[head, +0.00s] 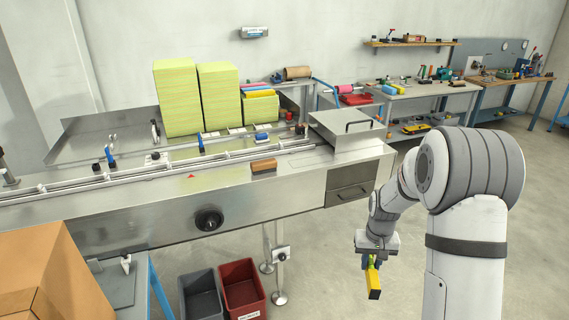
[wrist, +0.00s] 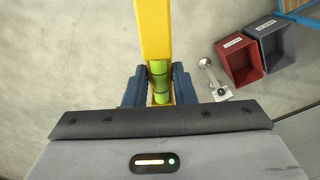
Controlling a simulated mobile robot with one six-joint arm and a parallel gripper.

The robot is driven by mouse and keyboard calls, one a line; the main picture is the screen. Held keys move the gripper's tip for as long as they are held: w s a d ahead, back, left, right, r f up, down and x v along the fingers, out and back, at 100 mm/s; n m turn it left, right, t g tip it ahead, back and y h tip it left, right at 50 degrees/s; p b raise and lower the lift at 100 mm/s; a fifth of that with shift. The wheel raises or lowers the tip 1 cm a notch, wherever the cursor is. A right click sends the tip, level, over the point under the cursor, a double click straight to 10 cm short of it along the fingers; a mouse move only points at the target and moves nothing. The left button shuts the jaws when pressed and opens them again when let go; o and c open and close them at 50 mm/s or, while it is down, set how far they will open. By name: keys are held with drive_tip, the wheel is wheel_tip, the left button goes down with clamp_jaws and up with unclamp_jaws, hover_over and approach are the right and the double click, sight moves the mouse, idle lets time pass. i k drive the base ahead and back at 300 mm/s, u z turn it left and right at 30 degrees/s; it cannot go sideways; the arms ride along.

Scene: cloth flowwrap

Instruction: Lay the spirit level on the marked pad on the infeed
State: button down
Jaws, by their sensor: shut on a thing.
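The spirit level (head: 374,283) is a yellow bar with a green vial. My gripper (head: 372,260) is shut on it, and it hangs over open floor to the right of the infeed, below its top. In the wrist view, the level (wrist: 153,28) runs away between the dark fingers of my gripper (wrist: 160,85), which grip it beside the green vial. The infeed (head: 120,222) is a long steel bench with rails at the left. I cannot clearly make out the marked pad; a faint outline shows on the bench top near its right end.
A brown block (head: 263,166) sits on the infeed's front edge. Tall yellow-green stacks (head: 176,98) stand behind the rails. A steel box with a handle (head: 347,129) is at the right end. A red bin (head: 242,288) and a grey bin (head: 201,295) stand on the floor below.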

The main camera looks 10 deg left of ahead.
sight(313, 161)
drive_tip(key=u, duration=0.3)
drive_tip(key=i, duration=0.95)
drive_tip(key=u, duration=0.05)
